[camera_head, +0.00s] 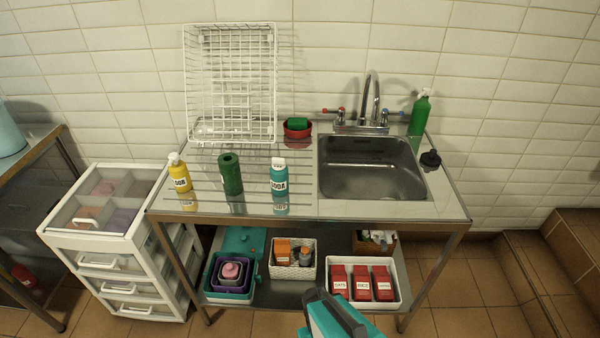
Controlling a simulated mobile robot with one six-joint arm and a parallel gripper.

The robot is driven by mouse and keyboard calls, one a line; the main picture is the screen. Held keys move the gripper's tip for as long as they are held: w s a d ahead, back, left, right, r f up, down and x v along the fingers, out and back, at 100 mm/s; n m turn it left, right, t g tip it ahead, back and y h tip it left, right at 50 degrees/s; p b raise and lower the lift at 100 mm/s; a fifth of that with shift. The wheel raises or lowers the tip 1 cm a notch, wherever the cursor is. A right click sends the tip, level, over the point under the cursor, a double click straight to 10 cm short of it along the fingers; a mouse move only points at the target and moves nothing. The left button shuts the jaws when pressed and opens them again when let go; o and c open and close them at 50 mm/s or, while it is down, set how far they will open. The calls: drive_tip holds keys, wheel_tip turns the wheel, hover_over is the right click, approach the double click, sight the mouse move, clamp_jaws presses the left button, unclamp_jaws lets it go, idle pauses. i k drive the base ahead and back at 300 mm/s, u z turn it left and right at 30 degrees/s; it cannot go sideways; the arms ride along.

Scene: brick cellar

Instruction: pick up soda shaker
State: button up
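A teal shaker (278,177) with a white cap stands upright on the steel counter, left of the sink; its white label appears to read SODA. A yellow shaker (180,174) with a white cap and a small label, which I cannot read surely, stands at the counter's left. A dark green shaker (231,174) stands between them. My gripper (333,312), teal and dark grey, shows at the bottom edge, in front of the lower shelf and well apart from the shakers. Its fingers are not clear enough to show whether it is open or shut.
The counter (300,206) has a sink (370,170), a white wire rack (232,85), red bowls (297,132), a green pump bottle (419,113) and a black stopper (430,159). Containers fill the lower shelf. A white drawer unit (118,240) stands left; steps (560,265) rise right.

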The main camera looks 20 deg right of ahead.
sight(279, 179)
drive_tip(key=z, duration=0.55)
drive_tip(key=k, duration=0.15)
drive_tip(key=u, duration=3.3)
drive_tip(key=k, duration=0.85)
drive_tip(key=u, duration=0.15)
